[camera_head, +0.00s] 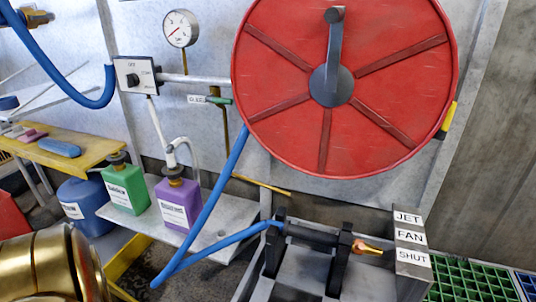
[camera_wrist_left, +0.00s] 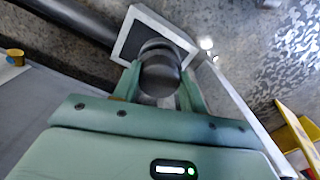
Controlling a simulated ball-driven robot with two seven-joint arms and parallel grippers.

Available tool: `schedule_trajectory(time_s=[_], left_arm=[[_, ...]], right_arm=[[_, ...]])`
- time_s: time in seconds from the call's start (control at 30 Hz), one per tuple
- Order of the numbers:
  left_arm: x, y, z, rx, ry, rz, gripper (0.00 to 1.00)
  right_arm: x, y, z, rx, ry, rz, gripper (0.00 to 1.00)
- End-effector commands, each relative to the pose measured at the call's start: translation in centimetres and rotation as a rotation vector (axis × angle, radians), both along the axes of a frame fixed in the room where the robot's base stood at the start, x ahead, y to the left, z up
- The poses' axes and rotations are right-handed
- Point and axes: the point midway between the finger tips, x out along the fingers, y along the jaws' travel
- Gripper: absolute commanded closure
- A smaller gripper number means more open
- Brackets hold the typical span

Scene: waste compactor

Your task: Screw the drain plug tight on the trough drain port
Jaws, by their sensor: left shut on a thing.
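In the left wrist view my left gripper (camera_wrist_left: 160,88) has its two green fingers closed on the sides of a dark round piece, which looks like the drain plug (camera_wrist_left: 160,72). A pale square-edged fitting (camera_wrist_left: 131,33) with a dark inside lies just behind the plug; it may be the trough drain port. I cannot tell whether the plug touches it or how far it is screwed in. The head view shows neither of my grippers, nor the plug or port that I can make out. My right gripper is not in view.
The head view shows a red hose reel (camera_head: 290,110), its blue hose (camera_head: 208,240), a jet lance (camera_head: 310,235) on black brackets, a labelled post (camera_head: 411,270), and green (camera_head: 124,185) and purple (camera_head: 178,203) jugs on a shelf. A dark pipe (camera_wrist_left: 75,20) runs beside the fitting.

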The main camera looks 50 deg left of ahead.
Motion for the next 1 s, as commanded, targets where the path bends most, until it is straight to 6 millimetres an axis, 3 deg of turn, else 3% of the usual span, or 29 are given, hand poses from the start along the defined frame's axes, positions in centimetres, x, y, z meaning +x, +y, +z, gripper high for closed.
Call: schedule_trajectory(time_s=[1.0], left_arm=[[0.0, 0.0, -1.1, 0.0, 0.0, 0.0, 0.83]], right_arm=[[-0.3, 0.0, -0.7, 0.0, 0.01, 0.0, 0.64]])
